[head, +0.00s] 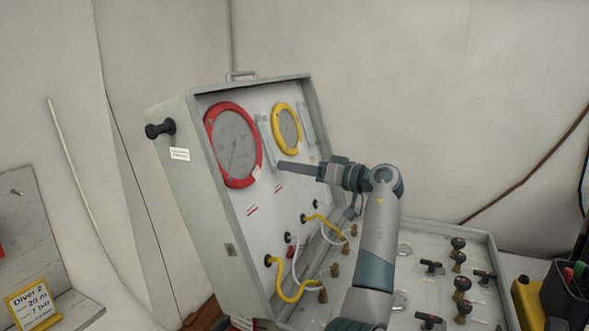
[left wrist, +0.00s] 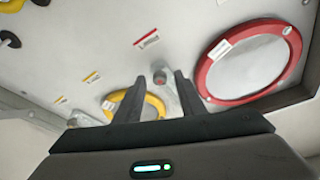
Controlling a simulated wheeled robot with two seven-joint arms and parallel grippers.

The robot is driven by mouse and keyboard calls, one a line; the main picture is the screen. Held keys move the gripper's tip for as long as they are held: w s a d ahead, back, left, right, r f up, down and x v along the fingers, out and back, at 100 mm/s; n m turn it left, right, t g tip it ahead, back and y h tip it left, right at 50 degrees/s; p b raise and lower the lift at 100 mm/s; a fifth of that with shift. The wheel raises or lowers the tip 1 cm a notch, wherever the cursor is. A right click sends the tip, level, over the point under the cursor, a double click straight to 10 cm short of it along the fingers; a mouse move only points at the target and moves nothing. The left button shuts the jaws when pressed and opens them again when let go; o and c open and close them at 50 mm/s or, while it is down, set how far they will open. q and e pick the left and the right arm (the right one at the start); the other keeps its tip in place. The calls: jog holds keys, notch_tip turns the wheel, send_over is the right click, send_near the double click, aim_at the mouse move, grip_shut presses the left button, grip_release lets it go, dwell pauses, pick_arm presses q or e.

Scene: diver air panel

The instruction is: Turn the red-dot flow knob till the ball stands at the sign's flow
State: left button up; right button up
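The red-dot flow knob (left wrist: 160,76) is small and grey with a reddish face. In the left wrist view it shows between the fingertips of my left gripper (left wrist: 159,80). The fingers are apart, and I cannot tell whether they touch it. In the head view the left gripper (head: 284,166) reaches left to the panel just below a flow tube (head: 267,138) and hides the knob. I cannot make out a ball in the tube. The yellow sign (head: 33,304) at the lower left reads "Diver 2", "20 m" and a smaller line ending in "bar". My right gripper is not in view.
The open panel case (head: 190,185) carries a red-rimmed gauge (head: 233,146), a yellow-rimmed gauge (head: 287,128) and a second tube (head: 307,122). Yellow and white hoses (head: 290,290) loop below. Several valve handles (head: 461,283) stand at the lower right. A dark tool bin (head: 567,295) is beyond.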

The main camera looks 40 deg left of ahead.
pick_arm(q)
jog(key=w+d+b, duration=0.2)
jog(key=d+b, duration=0.4)
jog(key=d, duration=1.1)
jog(key=shift+w+r, duration=0.3)
jog(key=shift+r, duration=0.1)
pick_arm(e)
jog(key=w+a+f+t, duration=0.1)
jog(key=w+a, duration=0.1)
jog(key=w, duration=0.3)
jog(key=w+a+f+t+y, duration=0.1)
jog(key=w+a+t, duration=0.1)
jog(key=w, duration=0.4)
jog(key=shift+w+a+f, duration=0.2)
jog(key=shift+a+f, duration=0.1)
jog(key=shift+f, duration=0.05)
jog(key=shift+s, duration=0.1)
